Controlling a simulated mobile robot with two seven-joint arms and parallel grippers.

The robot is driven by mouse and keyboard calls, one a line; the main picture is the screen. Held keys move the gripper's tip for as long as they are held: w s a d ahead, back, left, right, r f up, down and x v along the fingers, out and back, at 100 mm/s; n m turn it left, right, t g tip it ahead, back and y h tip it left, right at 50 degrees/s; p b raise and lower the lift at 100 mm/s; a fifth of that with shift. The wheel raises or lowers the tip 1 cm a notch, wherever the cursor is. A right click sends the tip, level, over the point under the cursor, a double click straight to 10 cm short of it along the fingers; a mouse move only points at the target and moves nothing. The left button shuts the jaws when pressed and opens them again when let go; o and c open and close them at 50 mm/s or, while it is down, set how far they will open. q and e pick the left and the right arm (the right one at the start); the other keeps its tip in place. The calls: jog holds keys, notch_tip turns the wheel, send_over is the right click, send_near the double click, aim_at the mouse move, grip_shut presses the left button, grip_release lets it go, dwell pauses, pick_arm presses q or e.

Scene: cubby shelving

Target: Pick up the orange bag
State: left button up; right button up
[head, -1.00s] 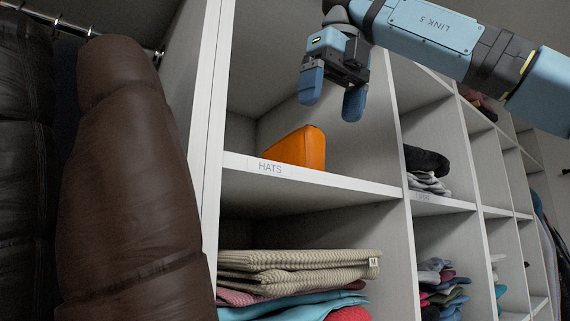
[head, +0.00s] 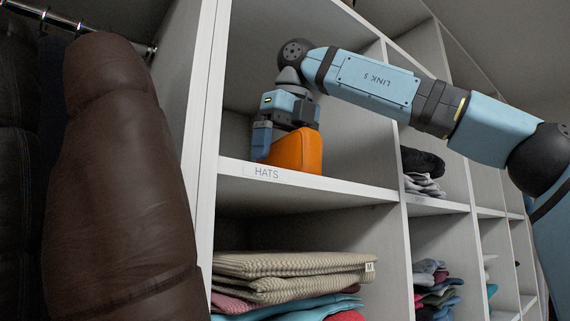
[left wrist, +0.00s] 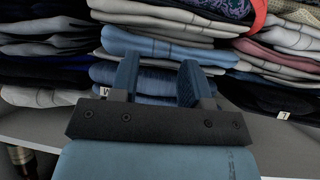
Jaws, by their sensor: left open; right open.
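The orange bag (head: 298,152) stands on the shelf labelled HATS in the head view. My right gripper (head: 268,143) is at the bag's left end, pointing down. One blue finger shows in front of the bag's left side. The other finger is hidden, so I cannot tell whether the gripper touches the bag. My left gripper (left wrist: 158,82) shows in the left wrist view, with its two blue fingers apart and nothing between them. It faces stacks of folded clothes, away from the bag.
The HATS shelf board (head: 330,184) has free room right of the bag. White dividers (head: 392,160) separate the cubbies. Folded knitwear (head: 290,275) lies below. Folded clothes (left wrist: 165,45) fill the shelf before my left gripper.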

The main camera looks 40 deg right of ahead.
jog(key=shift+s, duration=0.1)
jog(key=c, duration=1.2)
jog(key=shift+r, duration=0.1)
jog(key=shift+c, duration=0.2)
